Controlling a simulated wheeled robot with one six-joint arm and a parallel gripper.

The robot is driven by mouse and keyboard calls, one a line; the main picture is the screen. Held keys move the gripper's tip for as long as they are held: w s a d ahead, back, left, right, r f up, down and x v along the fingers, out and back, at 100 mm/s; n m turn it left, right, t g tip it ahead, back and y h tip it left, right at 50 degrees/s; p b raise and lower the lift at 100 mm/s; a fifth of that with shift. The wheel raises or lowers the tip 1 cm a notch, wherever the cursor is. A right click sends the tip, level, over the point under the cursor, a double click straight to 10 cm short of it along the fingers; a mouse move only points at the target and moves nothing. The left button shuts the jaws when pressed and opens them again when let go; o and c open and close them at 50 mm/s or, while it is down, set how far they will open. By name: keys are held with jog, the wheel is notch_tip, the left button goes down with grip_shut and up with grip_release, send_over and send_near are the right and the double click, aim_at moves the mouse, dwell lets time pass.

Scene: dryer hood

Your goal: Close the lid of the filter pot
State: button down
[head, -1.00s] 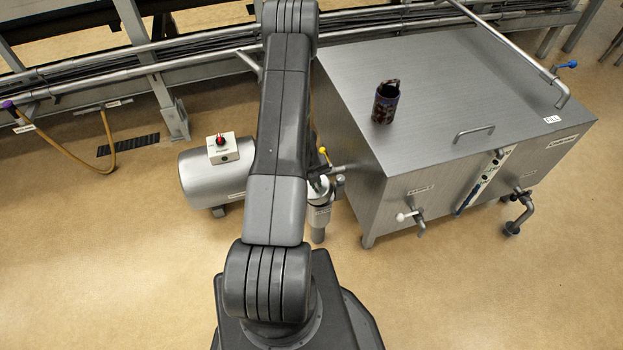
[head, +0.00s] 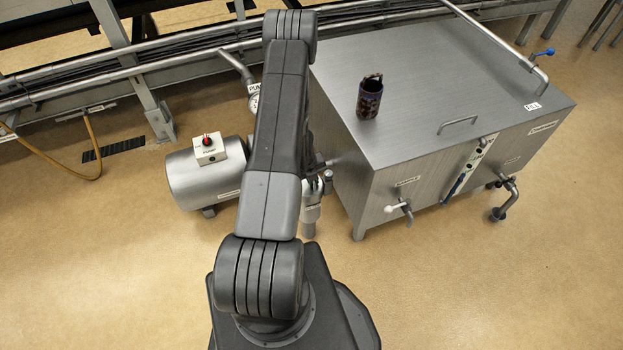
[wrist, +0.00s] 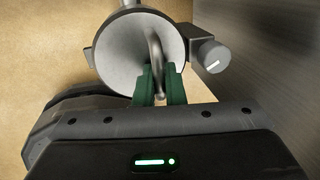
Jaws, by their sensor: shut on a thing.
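In the wrist view, the round grey lid of the filter pot (wrist: 118,48) faces the camera. A bent metal handle (wrist: 153,45) stands out from it. My gripper (wrist: 160,76) has its green fingers on either side of this handle and is shut on it. The filter pot (head: 311,210) shows in the head view as a small grey cylinder beside my arm, left of the steel tank. I cannot tell how far the lid is open.
A grey knob with a white mark (wrist: 211,55) sits right of the lid. The steel tank (head: 420,85) stands at right with a dark mug (head: 369,100) on top. A pump (head: 205,180) lies at left, with pipe rails (head: 170,50) behind. The front floor is clear.

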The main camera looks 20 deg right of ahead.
aim_at(306, 187)
jog(key=c, duration=1.9)
grip_release()
notch_tip(306, 187, up, 14)
jog(key=a+p, duration=0.2)
jog(key=p, duration=0.5)
jog(key=shift+a+f, duration=0.25)
jog(key=shift+a, duration=0.05)
jog(key=d+f+b, duration=0.1)
jog(key=f+b, duration=0.1)
jog(key=f, duration=0.2)
jog(key=f+b, duration=0.2)
jog(key=f, duration=0.3)
jog(key=d+f+b, duration=0.1)
jog(key=f+b, duration=0.2)
jog(key=f, duration=0.1)
jog(key=shift+d+f, duration=0.35)
jog(key=shift+r, duration=0.1)
